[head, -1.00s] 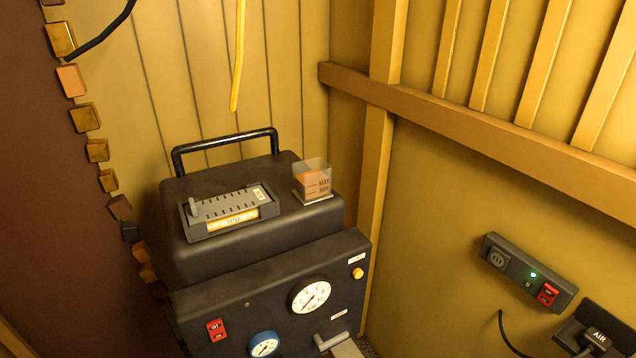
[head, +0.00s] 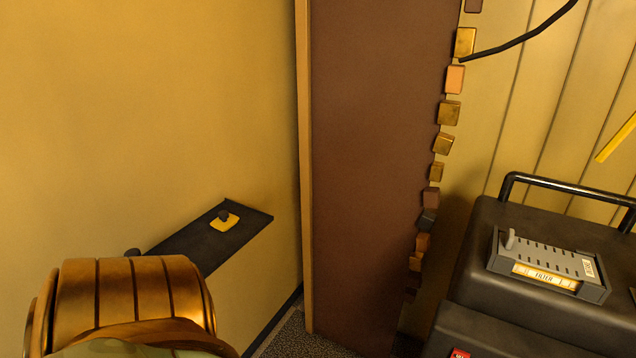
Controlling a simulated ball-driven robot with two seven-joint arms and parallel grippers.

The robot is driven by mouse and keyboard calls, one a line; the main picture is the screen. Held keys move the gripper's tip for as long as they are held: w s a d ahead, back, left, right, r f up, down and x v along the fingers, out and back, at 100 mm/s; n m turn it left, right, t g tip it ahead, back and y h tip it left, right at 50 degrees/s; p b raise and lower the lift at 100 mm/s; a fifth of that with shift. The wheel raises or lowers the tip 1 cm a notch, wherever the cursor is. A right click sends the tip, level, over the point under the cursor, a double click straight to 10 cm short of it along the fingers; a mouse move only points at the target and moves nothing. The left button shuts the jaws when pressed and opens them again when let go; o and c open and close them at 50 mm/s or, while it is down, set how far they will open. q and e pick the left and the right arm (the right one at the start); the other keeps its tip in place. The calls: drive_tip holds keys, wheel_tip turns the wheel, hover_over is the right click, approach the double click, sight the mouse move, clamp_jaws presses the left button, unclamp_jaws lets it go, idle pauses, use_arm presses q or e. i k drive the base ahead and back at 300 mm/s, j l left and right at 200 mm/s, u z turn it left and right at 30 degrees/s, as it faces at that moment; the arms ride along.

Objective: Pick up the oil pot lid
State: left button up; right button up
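A small yellow plate with a black knob (head: 224,221), which looks like the oil pot lid, lies on a dark wall shelf (head: 190,243) at the left of the head view. Nothing touches it. A bronze, banded rounded part (head: 130,300), apparently of my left arm, fills the lower left corner and hides the near end of the shelf. Neither gripper's fingers show in this view.
A tall brown panel (head: 365,170) edged with several small blocks stands right of the shelf. A black machine (head: 530,315) with a handle and a slider box (head: 550,263) is at the right. The air above the shelf is clear.

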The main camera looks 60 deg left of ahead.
sight(225, 221)
drive_tip(key=u, duration=2.45)
